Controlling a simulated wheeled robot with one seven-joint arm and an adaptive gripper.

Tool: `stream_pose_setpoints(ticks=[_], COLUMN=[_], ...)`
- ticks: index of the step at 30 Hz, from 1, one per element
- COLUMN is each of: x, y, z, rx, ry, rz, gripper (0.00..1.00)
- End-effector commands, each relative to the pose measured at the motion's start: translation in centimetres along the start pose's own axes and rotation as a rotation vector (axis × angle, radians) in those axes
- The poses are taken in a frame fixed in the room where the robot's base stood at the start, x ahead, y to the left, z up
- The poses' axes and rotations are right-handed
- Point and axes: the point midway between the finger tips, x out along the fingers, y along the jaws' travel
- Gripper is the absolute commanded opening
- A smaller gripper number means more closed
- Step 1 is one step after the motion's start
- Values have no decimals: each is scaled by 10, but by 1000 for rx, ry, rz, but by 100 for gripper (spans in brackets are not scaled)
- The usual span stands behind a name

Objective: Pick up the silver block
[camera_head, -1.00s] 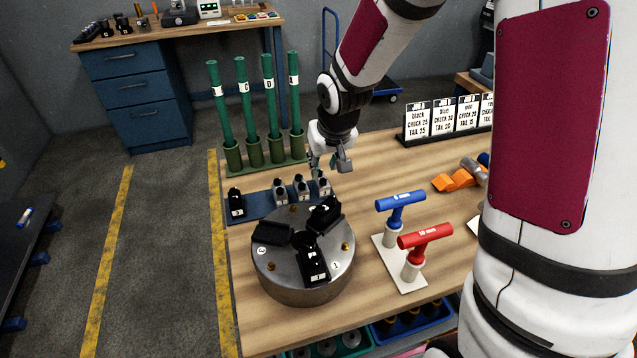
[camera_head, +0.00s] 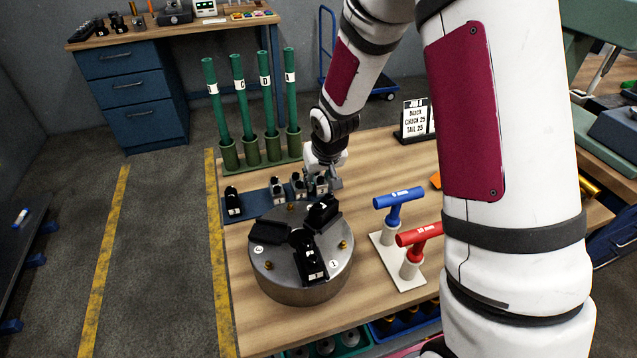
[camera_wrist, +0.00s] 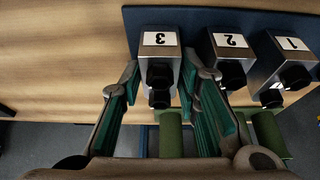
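Three silver blocks with black knobs stand in a row on the blue holder (camera_head: 262,205) at the back left of the bench. In the wrist view they carry labels: silver block 3 (camera_wrist: 158,42), silver block 2 (camera_wrist: 231,45) and silver block 1 (camera_wrist: 282,50). My gripper (camera_head: 322,182) is low at the right end of that row in the head view. In the wrist view my gripper (camera_wrist: 162,72) has its teal-padded fingers apart, one on each side of silver block 3. I cannot tell whether either finger touches it.
A black block (camera_head: 233,202) stands at the holder's left end. The three-jaw chuck (camera_head: 300,278) is in front of the row. Green tubes (camera_head: 241,95) rise behind it. Blue (camera_head: 398,197) and red (camera_head: 418,234) T-handles stand to the right.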

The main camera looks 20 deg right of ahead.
Motion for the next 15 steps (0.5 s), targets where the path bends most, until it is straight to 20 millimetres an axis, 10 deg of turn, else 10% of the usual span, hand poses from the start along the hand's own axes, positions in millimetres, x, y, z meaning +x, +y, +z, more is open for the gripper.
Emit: stream_pose_setpoints(ticks=[4, 15], x=[0, -6], y=[0, 0], z=[0, -3], rx=[0, 2], ry=[0, 2], rz=[0, 0], gripper=[0, 0])
